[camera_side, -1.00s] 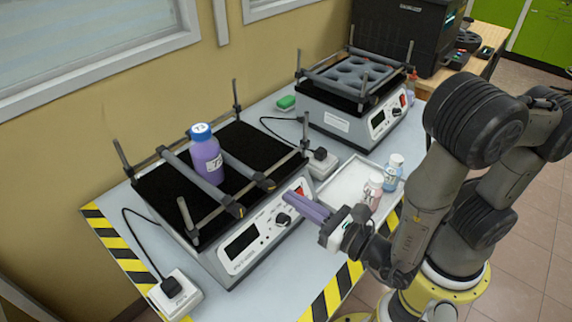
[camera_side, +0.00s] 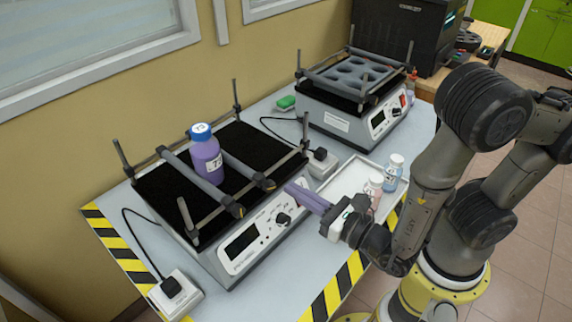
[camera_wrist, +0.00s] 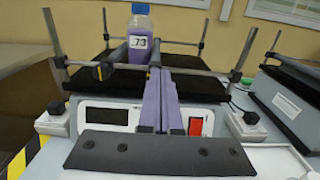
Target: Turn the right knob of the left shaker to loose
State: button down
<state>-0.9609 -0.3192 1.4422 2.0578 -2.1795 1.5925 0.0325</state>
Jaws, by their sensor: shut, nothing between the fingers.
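The left shaker (camera_side: 245,262) has a black platform with two grey clamp bars. Its right knob (camera_side: 268,185) is the dark end of the right bar at the platform's front edge. Its left knob (camera_side: 237,210) also shows in the wrist view (camera_wrist: 103,72). A blue-capped bottle (camera_side: 206,158) of purple liquid stands upright between the bars. My gripper (camera_side: 291,188) is shut and empty, its purple fingers pointing at the shaker's front, just right of the right knob. In the wrist view the fingers (camera_wrist: 158,80) hide the right knob; contact cannot be told.
A second shaker (camera_side: 350,130) stands at the back right. A white tray (camera_side: 345,185) with small bottles (camera_side: 392,172) lies right of my gripper. Upright posts (camera_side: 305,132) rise at the left shaker's corners. A power adapter (camera_side: 175,295) sits at the front left.

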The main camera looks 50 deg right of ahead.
jog(key=w, duration=0.4)
jog(key=shift+w, duration=0.3)
jog(key=shift+a+f, duration=0.1)
jog(key=shift+f, duration=0.2)
dwell(0.7)
jog(key=shift+a+f, duration=0.15)
jog(key=shift+a, duration=0.4)
dwell(0.4)
jog(key=s+r, duration=0.1)
jog(key=s, duration=0.5)
dwell(0.6)
jog(key=shift+r, duration=0.1)
